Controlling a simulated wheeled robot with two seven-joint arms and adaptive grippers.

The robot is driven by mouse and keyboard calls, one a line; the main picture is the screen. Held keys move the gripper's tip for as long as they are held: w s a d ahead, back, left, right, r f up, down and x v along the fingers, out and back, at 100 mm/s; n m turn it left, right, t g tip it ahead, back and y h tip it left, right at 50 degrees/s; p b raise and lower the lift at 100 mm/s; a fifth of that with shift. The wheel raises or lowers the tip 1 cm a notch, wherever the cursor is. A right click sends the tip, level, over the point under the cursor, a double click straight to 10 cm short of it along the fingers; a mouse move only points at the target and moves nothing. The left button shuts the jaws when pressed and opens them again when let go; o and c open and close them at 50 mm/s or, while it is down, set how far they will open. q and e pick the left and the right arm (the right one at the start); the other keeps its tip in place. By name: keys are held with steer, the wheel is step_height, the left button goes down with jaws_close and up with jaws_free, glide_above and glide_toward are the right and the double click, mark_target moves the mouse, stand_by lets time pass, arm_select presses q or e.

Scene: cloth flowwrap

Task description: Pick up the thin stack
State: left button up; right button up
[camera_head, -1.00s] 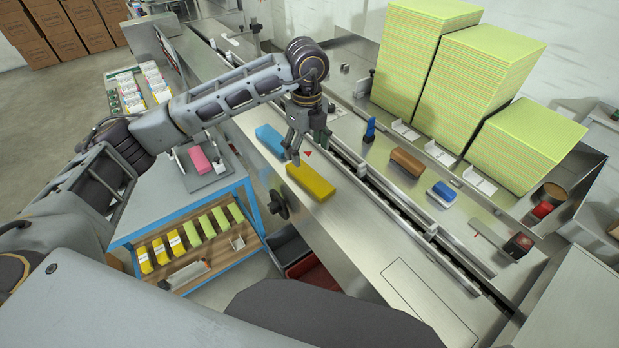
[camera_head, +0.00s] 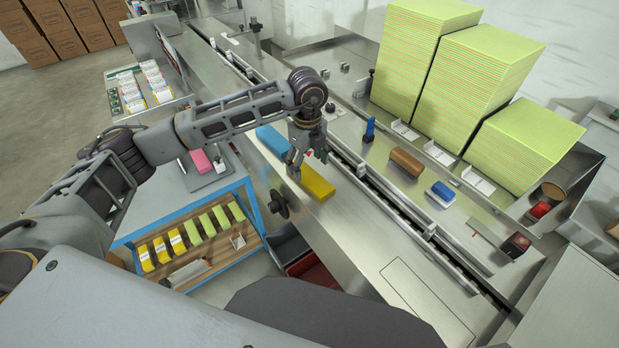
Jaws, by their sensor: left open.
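A yellow stack (camera_head: 319,187) lies flat on the metal table, its upper-left end partly hidden by my left gripper. A blue stack (camera_head: 271,139) lies just beyond it, up and to the left. My left gripper (camera_head: 308,167) points down over the upper-left end of the yellow stack. Its fingers are apart, and nothing shows held between them. I cannot tell whether the fingertips touch the stack. The frames do not show clearly which stack is the thin one. My right gripper is not in view.
A conveyor channel (camera_head: 404,214) runs beside the stacks. Tall lime-green cloth stacks (camera_head: 477,82) stand at the back right. A brown block (camera_head: 406,161) and a blue-and-white block (camera_head: 441,193) lie across the channel. A pink block (camera_head: 201,161) sits at left. The table is clear toward the lower right.

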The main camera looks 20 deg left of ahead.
mark_target(308, 175)
arm_select(q)
steer(key=shift+f+p, duration=0.5)
steer(key=shift+f, duration=1.5)
steer(key=c, duration=0.9)
